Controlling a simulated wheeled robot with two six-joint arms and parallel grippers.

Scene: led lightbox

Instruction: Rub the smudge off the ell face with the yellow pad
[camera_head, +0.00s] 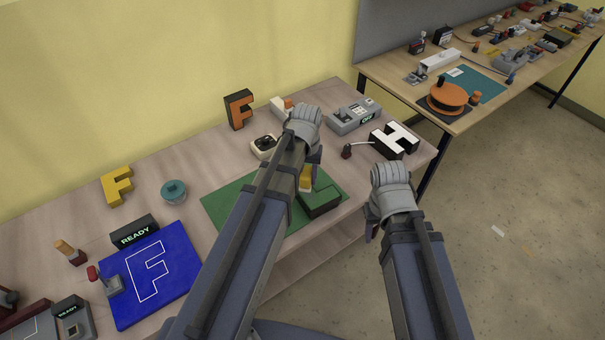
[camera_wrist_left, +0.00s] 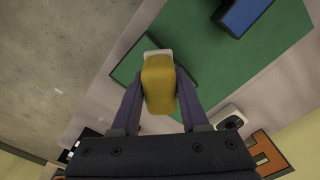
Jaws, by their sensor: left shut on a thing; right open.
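My left gripper (camera_head: 311,172) is shut on the yellow pad (camera_head: 304,185). The pad also shows in the left wrist view (camera_wrist_left: 159,85), between the two fingers, with a pale strip at its far end. The ell, a green L-shaped block (camera_head: 320,203), lies on the green mat (camera_head: 222,207). The pad is over or at the ell's far part; I cannot tell whether they touch. In the left wrist view the ell's edge (camera_wrist_left: 148,47) shows around the pad. I cannot make out the smudge. My right gripper (camera_head: 371,229) is open and empty, right of the ell, off the table's front edge.
A black-and-white H (camera_head: 394,140) stands at the right end of the table (camera_head: 100,230). A blue mat (camera_head: 170,250) lies left. A blue block (camera_wrist_left: 242,14) shows on the green mat.

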